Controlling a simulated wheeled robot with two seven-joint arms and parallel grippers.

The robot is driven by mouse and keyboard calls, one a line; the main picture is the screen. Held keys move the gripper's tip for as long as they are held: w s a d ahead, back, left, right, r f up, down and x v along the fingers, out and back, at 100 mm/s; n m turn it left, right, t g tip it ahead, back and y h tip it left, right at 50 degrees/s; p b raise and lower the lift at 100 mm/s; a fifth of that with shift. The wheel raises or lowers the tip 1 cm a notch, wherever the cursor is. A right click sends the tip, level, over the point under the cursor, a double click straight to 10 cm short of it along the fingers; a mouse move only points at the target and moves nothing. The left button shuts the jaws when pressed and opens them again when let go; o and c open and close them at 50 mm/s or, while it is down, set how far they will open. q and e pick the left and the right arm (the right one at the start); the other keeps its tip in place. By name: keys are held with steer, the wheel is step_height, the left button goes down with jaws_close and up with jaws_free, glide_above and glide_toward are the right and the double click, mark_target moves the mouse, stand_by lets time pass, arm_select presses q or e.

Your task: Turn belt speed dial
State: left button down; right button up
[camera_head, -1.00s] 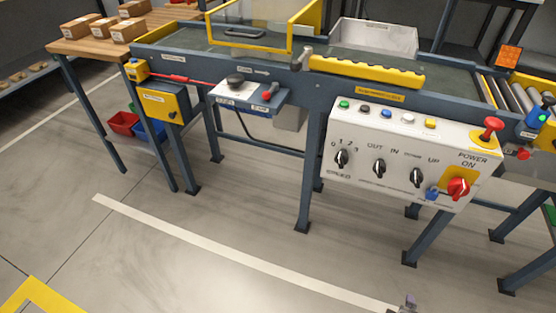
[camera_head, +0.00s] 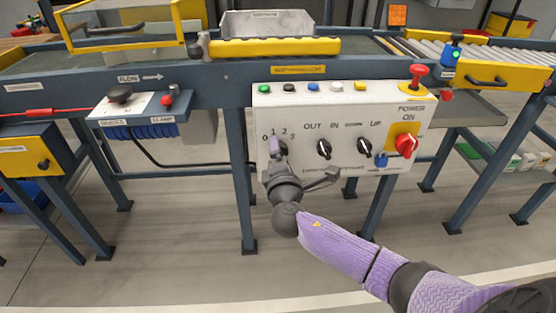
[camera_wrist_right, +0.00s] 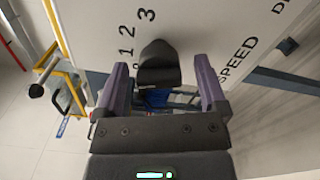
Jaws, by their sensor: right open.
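The belt speed dial is a black knob at the left of the white control panel (camera_head: 345,107), under the numbers 0 to 3. In the head view my right gripper (camera_head: 276,148) is in front of it and covers most of it. In the right wrist view the dial (camera_wrist_right: 158,62) stands between the two purple fingers of my open right gripper (camera_wrist_right: 161,68). Gaps show on both sides of the knob, with no clear contact. Its exact setting is hard to tell. My left gripper is not in view.
The panel also has an OUT/IN knob (camera_head: 324,149), an UP knob (camera_head: 366,143), a red POWER knob (camera_head: 406,145) and a red mushroom button (camera_head: 418,75). A blue padlock (camera_head: 380,160) hangs below. A yellow guard rail (camera_head: 275,47) lies above the panel.

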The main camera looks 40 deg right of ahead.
jaws_close()
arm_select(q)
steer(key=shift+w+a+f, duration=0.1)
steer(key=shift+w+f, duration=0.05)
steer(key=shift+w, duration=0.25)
